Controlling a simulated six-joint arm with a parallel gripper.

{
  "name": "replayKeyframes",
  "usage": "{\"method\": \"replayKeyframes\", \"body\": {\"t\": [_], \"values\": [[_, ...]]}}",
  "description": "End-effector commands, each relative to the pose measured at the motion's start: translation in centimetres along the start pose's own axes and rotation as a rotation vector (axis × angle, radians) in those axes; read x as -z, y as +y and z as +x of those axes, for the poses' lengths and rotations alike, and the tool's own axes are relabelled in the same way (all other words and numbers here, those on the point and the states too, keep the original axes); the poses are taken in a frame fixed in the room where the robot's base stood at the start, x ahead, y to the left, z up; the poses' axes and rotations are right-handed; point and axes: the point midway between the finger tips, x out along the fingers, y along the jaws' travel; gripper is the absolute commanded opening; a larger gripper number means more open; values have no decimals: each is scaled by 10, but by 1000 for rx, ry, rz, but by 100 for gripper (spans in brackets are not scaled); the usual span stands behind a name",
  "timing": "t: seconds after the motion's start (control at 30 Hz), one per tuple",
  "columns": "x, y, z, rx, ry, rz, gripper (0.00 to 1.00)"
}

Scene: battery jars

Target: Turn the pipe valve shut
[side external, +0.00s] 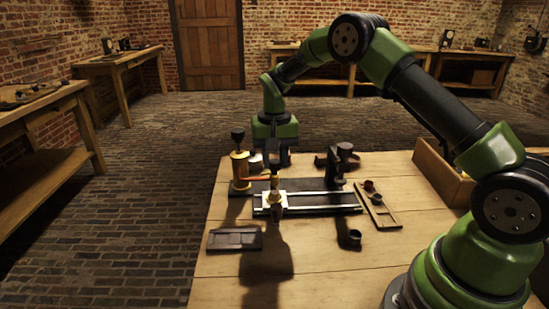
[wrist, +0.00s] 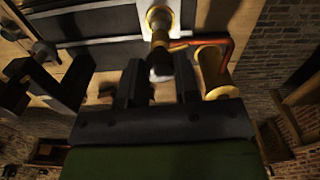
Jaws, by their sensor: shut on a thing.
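A brass post with a black knob (side external: 239,166) stands at the left of the bench fixture. A red-orange bar (side external: 258,178) runs from it towards a brass fitting (side external: 274,188) on a pale slide. In the wrist view the red bar (wrist: 226,50) joins a brass cylinder (wrist: 214,72), right of the fingers. My gripper (side external: 278,163) is behind the fixture, pointing down. In the wrist view its fingers (wrist: 160,90) are shut on a dark round part (wrist: 161,64) with a pale end, below the brass-ringed fitting (wrist: 159,22). I cannot tell which part is the valve handle.
A dark flat plate (side external: 234,239) lies at the front left of the wooden table (side external: 320,262). A small dark cup (side external: 351,239) and a wooden rack (side external: 383,215) are to the right. A wooden crate (side external: 440,178) stands at the right edge. The front middle is clear.

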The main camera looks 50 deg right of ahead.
Motion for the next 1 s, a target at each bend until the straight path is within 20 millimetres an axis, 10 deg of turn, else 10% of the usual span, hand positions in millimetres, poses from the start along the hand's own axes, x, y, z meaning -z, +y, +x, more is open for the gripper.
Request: {"method": "replayKeyframes", "body": {"t": [1.0], "values": [[1,0,-1,0,5,-958,6]]}}
